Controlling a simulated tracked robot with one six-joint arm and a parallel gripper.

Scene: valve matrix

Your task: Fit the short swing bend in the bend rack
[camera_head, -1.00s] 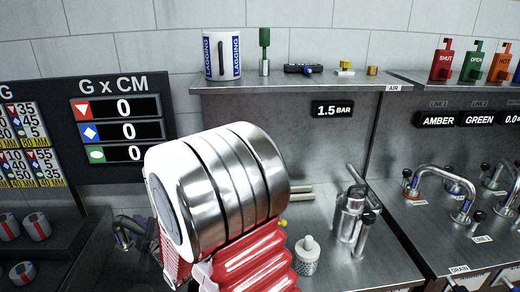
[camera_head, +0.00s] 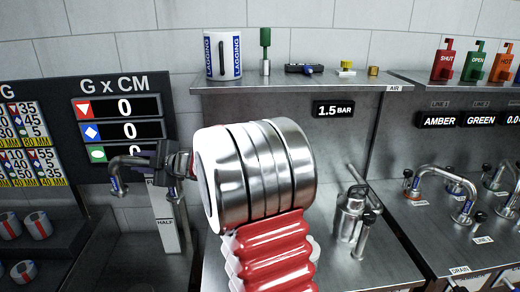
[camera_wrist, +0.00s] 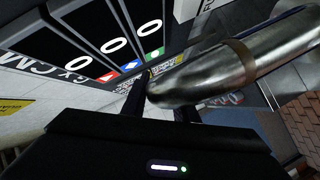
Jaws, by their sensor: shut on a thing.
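The swing bend (camera_head: 128,161), a curved steel pipe, is held in the air at the left in the head view, its left end turned down. My gripper (camera_head: 166,160) is shut on it. Part of the bend is hidden behind the gripper and my arm. In the wrist view the bend (camera_wrist: 215,75) is a large shiny pipe with a brownish band, slanting up to the right from the dark fingers (camera_wrist: 158,106). I cannot pick out the bend rack for certain in either view.
The score board (camera_head: 118,125) stands behind the held bend. A white panel marked HALF (camera_head: 166,235) is below it. A steel bench (camera_head: 375,265) with a metal fitting (camera_head: 350,212) is to the right, with mounted bends (camera_head: 432,180) beyond. Dark shelves with banded rolls (camera_head: 38,225) are at lower left.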

